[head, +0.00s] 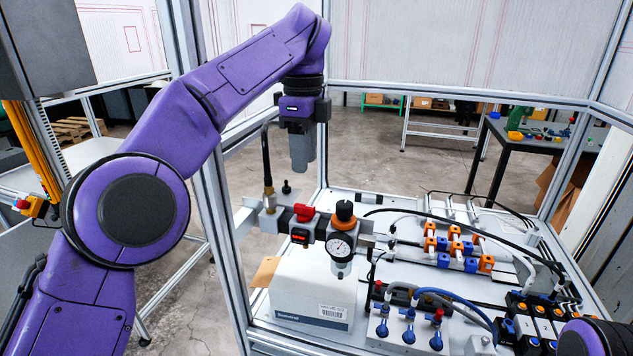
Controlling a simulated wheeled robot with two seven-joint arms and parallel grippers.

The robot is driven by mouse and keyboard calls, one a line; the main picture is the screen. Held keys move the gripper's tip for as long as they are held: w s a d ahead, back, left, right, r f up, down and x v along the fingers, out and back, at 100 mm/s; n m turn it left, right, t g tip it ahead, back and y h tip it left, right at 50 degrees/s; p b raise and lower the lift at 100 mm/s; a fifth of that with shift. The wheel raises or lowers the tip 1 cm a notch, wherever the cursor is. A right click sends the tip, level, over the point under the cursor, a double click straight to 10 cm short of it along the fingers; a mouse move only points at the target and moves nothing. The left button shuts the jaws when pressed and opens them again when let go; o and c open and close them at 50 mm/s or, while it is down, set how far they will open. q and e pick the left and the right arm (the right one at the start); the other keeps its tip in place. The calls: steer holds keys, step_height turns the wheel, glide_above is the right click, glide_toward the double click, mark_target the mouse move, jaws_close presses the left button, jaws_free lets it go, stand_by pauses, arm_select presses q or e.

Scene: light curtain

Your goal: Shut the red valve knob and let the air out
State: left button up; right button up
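The red valve knob (304,212) sits on top of a grey air unit mounted on a metal rail. My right gripper is out of view; only a bit of my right arm shows at the bottom right corner.
A white box (308,292) stands below the air unit. A black hose (267,155) rises just left of the red knob. Orange and blue fittings (456,246) and hoses fill the panel to the right. Metal frame posts (218,200) stand on the left.

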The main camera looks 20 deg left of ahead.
mark_target(305, 206)
arm_select(q)
steer(key=f+b, duration=0.1)
steer(key=f, duration=0.1)
steer(key=s+f+b, duration=0.1)
steer(key=f+b, duration=0.1)
steer(key=s+f+b, duration=0.1)
steer(key=f, duration=0.1)
steer(key=shift+f, duration=0.4)
steer(key=w+f, duration=0.2)
steer(key=f, duration=0.1)
steer(key=shift+w+f, duration=0.15)
steer(key=shift+f, duration=0.1)
steer(key=shift+s+r, duration=0.25)
steer(key=shift+s, duration=0.25)
steer(key=shift+c, duration=0.6)
steer(key=shift+s, duration=0.15)
steer(key=c, duration=0.5)
steer(key=shift+w+f, duration=0.1)
steer(key=shift+w, duration=0.1)
jaws_close()
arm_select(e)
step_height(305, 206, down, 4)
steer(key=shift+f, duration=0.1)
